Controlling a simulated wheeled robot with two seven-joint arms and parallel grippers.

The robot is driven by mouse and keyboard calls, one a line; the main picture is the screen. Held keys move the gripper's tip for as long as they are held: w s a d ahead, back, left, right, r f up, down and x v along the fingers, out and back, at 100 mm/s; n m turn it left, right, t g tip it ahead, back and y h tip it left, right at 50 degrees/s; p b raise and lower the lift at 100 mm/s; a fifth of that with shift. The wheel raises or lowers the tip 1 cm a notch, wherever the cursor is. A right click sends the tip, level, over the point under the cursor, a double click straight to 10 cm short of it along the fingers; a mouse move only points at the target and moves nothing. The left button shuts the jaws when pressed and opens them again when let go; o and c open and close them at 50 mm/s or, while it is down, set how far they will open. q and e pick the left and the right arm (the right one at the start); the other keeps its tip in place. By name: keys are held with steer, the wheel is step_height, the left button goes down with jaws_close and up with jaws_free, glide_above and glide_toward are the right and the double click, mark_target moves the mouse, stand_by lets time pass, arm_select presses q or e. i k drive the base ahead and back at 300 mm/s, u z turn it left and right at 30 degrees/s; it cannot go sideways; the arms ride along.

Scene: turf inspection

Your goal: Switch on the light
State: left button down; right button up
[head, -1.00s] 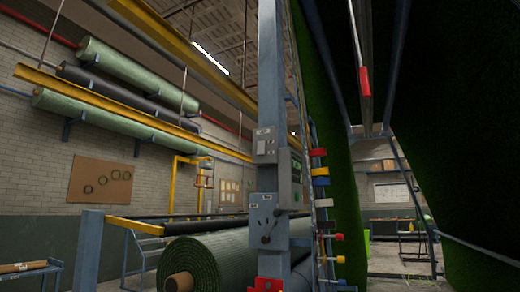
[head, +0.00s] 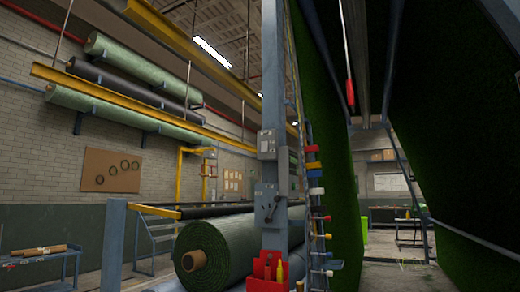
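A grey-blue steel post (head: 273,90) stands near the middle of the head view. On it is a small grey box with switch-like parts (head: 266,145). Below it is a larger grey box (head: 268,203) with a dark lever or handle on its front. A darker panel (head: 288,172) is fixed at the post's right side. I cannot tell which of these works the light. A long ceiling lamp (head: 211,52) looks bright at the upper middle. Neither of my grippers is in view.
A large green turf roll (head: 235,245) lies left of the post, and a red tool holder (head: 267,270) hangs low on it. Dark green turf sheets (head: 325,150) hang at the right. A blue side table (head: 45,265) stands at far left. Floor shows at the right (head: 400,272).

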mark_target(264, 144)
steer(key=z, duration=0.45)
steer(key=i, duration=1.25)
steer(key=u, duration=0.3)
